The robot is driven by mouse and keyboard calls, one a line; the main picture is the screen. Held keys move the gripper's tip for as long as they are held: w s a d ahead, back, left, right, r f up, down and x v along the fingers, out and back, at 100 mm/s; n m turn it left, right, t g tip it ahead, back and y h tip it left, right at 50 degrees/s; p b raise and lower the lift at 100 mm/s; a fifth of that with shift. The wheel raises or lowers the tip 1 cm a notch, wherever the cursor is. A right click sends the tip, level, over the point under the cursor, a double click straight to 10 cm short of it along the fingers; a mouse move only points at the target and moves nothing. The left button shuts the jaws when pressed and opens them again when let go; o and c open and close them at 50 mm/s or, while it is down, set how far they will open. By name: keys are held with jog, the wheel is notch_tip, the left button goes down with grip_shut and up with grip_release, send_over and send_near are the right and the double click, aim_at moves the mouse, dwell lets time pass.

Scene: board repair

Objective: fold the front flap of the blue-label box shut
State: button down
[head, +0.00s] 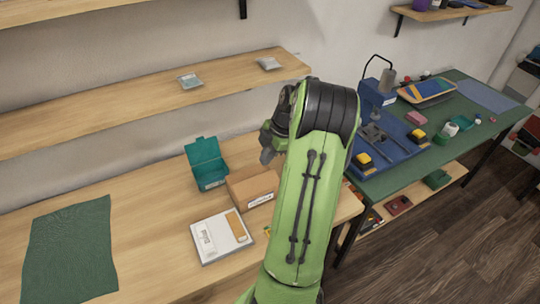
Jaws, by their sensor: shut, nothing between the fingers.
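A brown cardboard box (252,186) stands on the wooden bench, left of my green arm. A small pale label is on its front; its colour and print are too small to make out. My arm covers its right end, and I cannot tell how its front flap stands. A teal box (208,164) with its lid raised stands just behind and to the left, also with a pale label. My gripper (267,157) shows small as a grey tip, shut and empty, above and behind the cardboard box in the picture. It appears apart from both boxes; much of the wrist is hidden.
A white tray (204,256) with small parts lies in front of the cardboard box. A dark green mat (70,250) lies at the left. A shelf (120,98) runs above the bench. At right, a green-topped table (465,150) holds tools.

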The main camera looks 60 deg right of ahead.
jog(key=b, duration=0.1)
send_near(255, 178)
jog(key=a+f, duration=0.2)
jog(key=shift+s+a+f, duration=0.1)
jog(key=shift+a+f, duration=0.15)
jog(key=shift+f, duration=0.1)
jog(key=shift+w+d+f, duration=0.2)
jog(key=shift+w+f, duration=0.1)
jog(key=shift+f, duration=0.25)
jog(key=shift+w+d+f, duration=0.15)
jog(key=shift+w+f, duration=0.1)
jog(key=shift+f, duration=0.3)
jog(key=shift+w+d+f, duration=0.2)
jog(key=shift+w+f, duration=0.1)
jog(key=shift+f, duration=0.25)
jog(key=shift+w, duration=0.1)
jog(key=shift+w+g+p, duration=0.1)
jog(key=shift+g+p, duration=0.2)
jog(key=shift+p, duration=0.05)
jog(key=shift+w+d+f+g+y+p, duration=0.1)
jog(key=shift+w+f+g+y+p, duration=0.15)
jog(key=shift+g+p, duration=0.2)
jog(key=shift+w+d+f+g+y+p, duration=0.15)
jog(key=shift+g+y+p, duration=0.2)
jog(key=shift+p, duration=0.2)
jog(key=shift+w+d+f+m+g+y+p, duration=0.3)
jog(key=shift+w+f+g+y+p, duration=0.2)
jog(key=shift+g, duration=0.3)
jog(key=shift+f+g+y, duration=0.3)
jog(key=shift+g, duration=0.3)
